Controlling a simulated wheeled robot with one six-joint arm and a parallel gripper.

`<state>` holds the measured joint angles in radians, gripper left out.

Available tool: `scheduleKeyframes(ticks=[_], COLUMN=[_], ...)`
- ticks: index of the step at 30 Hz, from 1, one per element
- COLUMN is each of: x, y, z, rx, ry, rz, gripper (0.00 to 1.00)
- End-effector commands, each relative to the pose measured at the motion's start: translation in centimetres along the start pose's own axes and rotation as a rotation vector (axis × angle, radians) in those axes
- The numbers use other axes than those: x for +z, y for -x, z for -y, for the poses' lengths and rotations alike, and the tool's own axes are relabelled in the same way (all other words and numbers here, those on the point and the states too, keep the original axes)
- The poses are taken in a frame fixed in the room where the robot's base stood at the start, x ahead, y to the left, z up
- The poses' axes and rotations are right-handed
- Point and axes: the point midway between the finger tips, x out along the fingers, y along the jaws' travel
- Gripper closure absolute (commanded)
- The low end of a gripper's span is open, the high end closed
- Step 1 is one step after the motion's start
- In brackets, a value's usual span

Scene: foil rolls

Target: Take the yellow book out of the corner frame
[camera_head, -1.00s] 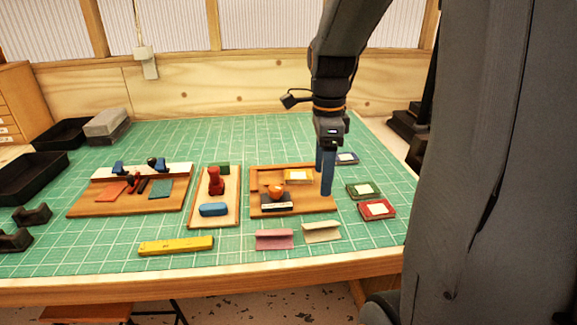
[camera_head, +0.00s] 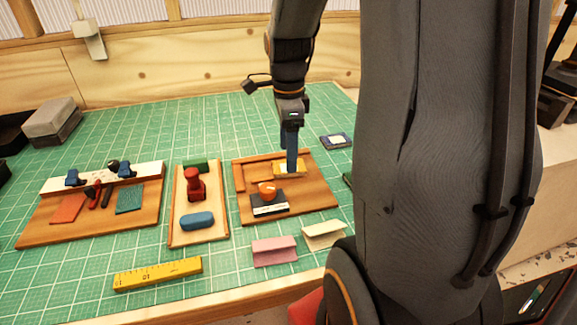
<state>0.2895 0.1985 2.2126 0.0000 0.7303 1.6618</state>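The yellow book (camera_head: 283,171) lies in the corner frame (camera_head: 239,179), a wooden board with raised rails along its back and left edges. My gripper (camera_head: 291,165) points down at the book, its blue fingers overlapping the book's right part in the picture. The fingers line up one behind the other here, so the gap between them is hidden. I cannot tell whether they touch or hold the book. An orange-knobbed block with a dark body and white front (camera_head: 268,199) stands on the same board, in front of the book.
A dark blue book (camera_head: 335,141) lies right of the frame. A pink piece (camera_head: 274,251) and a cream piece (camera_head: 323,234) lie in front. A tray with a red stamp-like piece (camera_head: 195,184) is left of the frame. My arm hides the mat's right side.

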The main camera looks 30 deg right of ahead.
Motion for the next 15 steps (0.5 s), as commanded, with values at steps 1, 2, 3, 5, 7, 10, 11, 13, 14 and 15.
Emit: scheduleKeyframes(ticks=[1,2,3,5,7,10,11,13,14,15], x=[-0.1,-0.2,-0.2,-0.2,-0.2,-0.2,-0.2,-0.2,-0.2,-0.2], y=[-0.6,-0.9,-1.4,-2.2,-2.9,-3.5,-3.5,-3.6,-3.6,-3.6], z=[0.0,0.0,0.1,0.1,0.1,0.1,0.2,0.2,0.2,0.2], rx=[0.005,0.006,0.004,0.005,0.004,0.001,0.0,0.0,0.0,0.0], ry=[0.0,0.0,0.0,0.0,0.0,0.0,0.0,0.0,0.0,0.0], rz=[0.0,0.0,0.0,0.0,0.0,0.0,0.0,0.0,0.0,0.0], gripper=[0.33,0.33,0.33,0.33,0.33,0.33,0.33,0.33,0.33,0.33])
